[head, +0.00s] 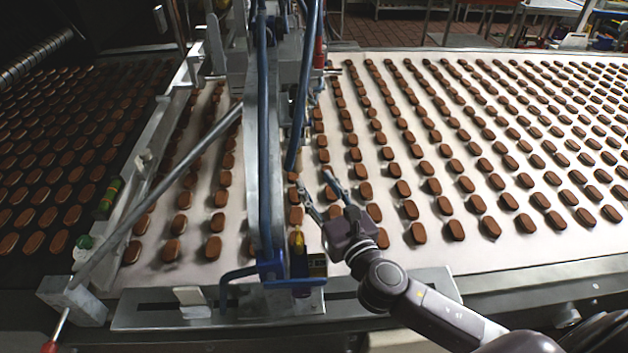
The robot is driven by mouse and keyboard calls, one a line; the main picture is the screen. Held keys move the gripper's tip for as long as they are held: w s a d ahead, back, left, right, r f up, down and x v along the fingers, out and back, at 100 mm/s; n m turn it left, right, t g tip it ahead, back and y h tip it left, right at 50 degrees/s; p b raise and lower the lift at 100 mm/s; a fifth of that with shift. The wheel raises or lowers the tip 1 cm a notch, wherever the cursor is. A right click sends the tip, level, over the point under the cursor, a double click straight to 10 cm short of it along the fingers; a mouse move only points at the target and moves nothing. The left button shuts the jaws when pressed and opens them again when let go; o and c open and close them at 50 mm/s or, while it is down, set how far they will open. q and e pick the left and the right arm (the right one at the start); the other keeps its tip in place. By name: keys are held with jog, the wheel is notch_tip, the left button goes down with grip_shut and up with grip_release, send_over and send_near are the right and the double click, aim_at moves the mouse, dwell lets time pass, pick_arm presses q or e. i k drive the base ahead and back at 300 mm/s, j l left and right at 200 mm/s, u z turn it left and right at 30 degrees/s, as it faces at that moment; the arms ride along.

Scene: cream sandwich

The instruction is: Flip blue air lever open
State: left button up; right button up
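A blue bent lever-like handle (236,274) is at the foot of the machine's upright metal frame, near the front rail. A second blue bar (296,284) lies just right of it, below a small yellow part (297,241). I cannot tell for certain which blue piece is the air lever, or how it is set. My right gripper (314,182) reaches in from the lower right, above the belt and right of the frame. Its two fingers are apart with nothing seen between them. It is farther back than the blue handle and not touching it. My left gripper is not in view.
Rows of brown biscuits cover the white conveyor belt (470,258) and a dark belt at left. The metal frame (256,160) with blue hoses stands close left of my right gripper. A diagonal metal rod (165,185) crosses at left. A metal front rail (165,318) borders the belt.

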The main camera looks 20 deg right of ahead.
aim_at(271, 284)
jog(key=k+l, duration=0.15)
jog(key=k, duration=1.35)
